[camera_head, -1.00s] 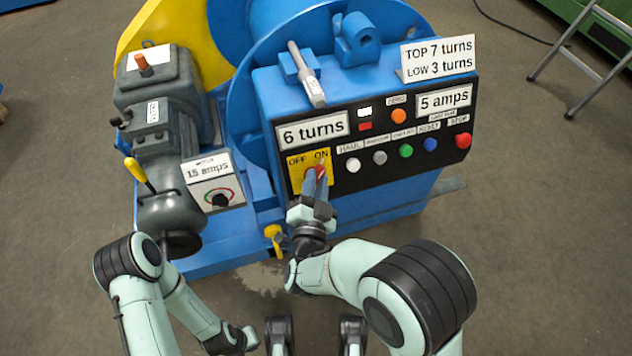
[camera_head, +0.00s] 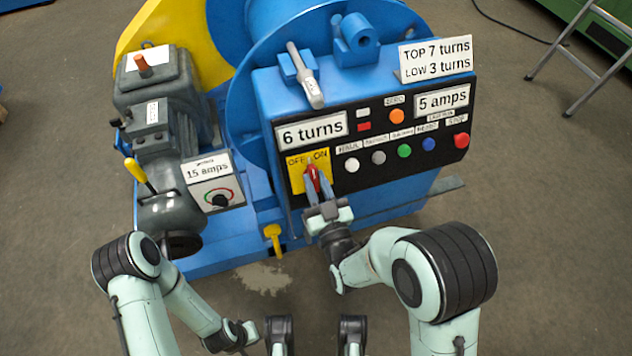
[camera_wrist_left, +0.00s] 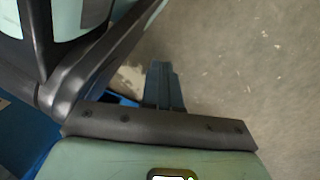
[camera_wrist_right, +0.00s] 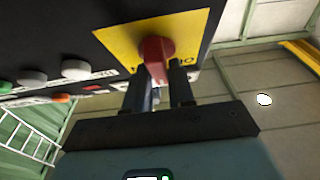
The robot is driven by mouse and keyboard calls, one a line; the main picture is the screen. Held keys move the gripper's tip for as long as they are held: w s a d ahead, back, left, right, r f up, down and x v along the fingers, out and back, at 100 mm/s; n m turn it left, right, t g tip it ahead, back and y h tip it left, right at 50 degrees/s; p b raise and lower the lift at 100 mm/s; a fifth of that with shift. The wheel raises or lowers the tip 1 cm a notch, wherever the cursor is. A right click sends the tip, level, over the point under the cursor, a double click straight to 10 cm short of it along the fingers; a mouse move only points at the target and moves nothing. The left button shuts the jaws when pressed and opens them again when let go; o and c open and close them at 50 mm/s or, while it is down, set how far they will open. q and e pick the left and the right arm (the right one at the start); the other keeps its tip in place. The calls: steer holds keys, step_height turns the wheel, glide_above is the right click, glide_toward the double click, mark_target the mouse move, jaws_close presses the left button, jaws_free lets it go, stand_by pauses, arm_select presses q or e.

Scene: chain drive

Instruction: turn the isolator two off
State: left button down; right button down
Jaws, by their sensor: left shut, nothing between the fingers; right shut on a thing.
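The isolator is a red rotary handle (camera_head: 312,173) on a yellow plate (camera_head: 296,183) marked OFF at left and ON at right, low on the left of the black control panel. The handle's tip lies between the two words. My right gripper (camera_head: 315,184) is shut on the handle from below. In the right wrist view the red handle (camera_wrist_right: 155,50) sits between the dark fingers (camera_wrist_right: 159,82), which partly hide it. My left gripper is low at left, away from the panel; its shut, empty fingers (camera_wrist_left: 163,84) show in the left wrist view.
Coloured push buttons, including a white one (camera_head: 352,165) and a red one (camera_head: 461,140), line the panel right of the isolator. A small box with a black knob (camera_head: 219,200) is at left. A yellow lever (camera_head: 274,238) hangs below the panel. A metal ladder (camera_head: 590,70) stands at right.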

steer(key=n+g+y, duration=0.1)
steer(key=n, duration=0.2)
steer(key=n+g+y, duration=0.1)
steer(key=n+y, duration=0.1)
steer(key=n, duration=0.1)
steer(key=shift+d+n+y, duration=0.2)
steer(key=shift+n+y, duration=0.1)
steer(key=shift+n, duration=0.1)
arm_select(q)
steer(key=shift+w+d+r+t+p, duration=0.15)
steer(key=shift+w+r+t+p, duration=0.3)
steer(key=shift+w+r, duration=0.3)
arm_select(e)
steer(key=n+g+y, duration=0.1)
steer(key=n, duration=0.1)
steer(key=n+g+y, duration=0.1)
steer(key=n+g, duration=0.1)
steer(key=n, duration=0.1)
steer(key=shift+r, duration=0.1)
arm_select(q)
steer(key=shift+w, duration=0.15)
arm_select(e)
steer(key=shift+n, duration=0.5)
steer(key=c, duration=1.2)
jaws_free()
steer(key=shift+o, duration=0.8)
steer(key=shift+w+g, duration=0.15)
steer(key=shift+g, duration=0.15)
